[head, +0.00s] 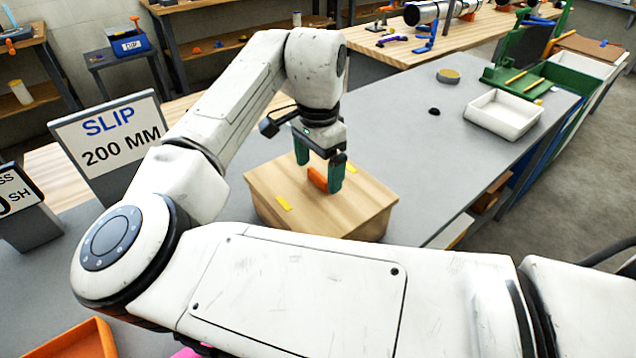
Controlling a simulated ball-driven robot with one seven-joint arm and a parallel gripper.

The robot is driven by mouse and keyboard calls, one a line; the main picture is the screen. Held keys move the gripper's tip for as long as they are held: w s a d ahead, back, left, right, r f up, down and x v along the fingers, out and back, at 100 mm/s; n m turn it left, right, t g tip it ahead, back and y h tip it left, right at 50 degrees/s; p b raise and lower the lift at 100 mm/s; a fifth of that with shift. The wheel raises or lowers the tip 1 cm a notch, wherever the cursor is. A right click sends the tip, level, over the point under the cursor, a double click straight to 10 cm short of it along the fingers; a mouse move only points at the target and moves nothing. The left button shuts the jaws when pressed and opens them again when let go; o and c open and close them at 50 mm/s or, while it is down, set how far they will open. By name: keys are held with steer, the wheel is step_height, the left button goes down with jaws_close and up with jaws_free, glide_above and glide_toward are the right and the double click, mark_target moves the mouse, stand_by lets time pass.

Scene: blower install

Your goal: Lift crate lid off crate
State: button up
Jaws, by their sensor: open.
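A wooden crate (370,228) stands on the grey bench, partly hidden behind my arm. Its light wooden lid (365,197) lies on top, with an orange handle (318,179) near the middle and small yellow marks on it. My gripper (319,180) points down over the lid with its green fingers open. The fingers are at the orange handle, one on each side of it in the picture. I cannot tell whether they touch it.
A white tray (503,115) and a small black knob (434,111) are on the grey bench (400,130) to the right. A sign (110,140) reading "SLIP 200 MM" stands at left. An orange tray (75,342) is at the lower left. Bench space right of the crate is clear.

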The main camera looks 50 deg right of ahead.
steer(key=shift+f, duration=0.4)
steer(key=c, duration=1.5)
steer(key=shift+o, duration=0.2)
steer(key=shift+r, duration=0.1)
steer(key=shift+r, duration=0.45)
step_height(320, 180, up, 2)
steer(key=shift+s+r, duration=0.15)
steer(key=shift+r, duration=0.1)
steer(key=s+r, duration=0.9)
steer(key=s, duration=0.4)
steer(key=shift+s+r+b, duration=0.3)
steer(key=shift+s, duration=0.1)
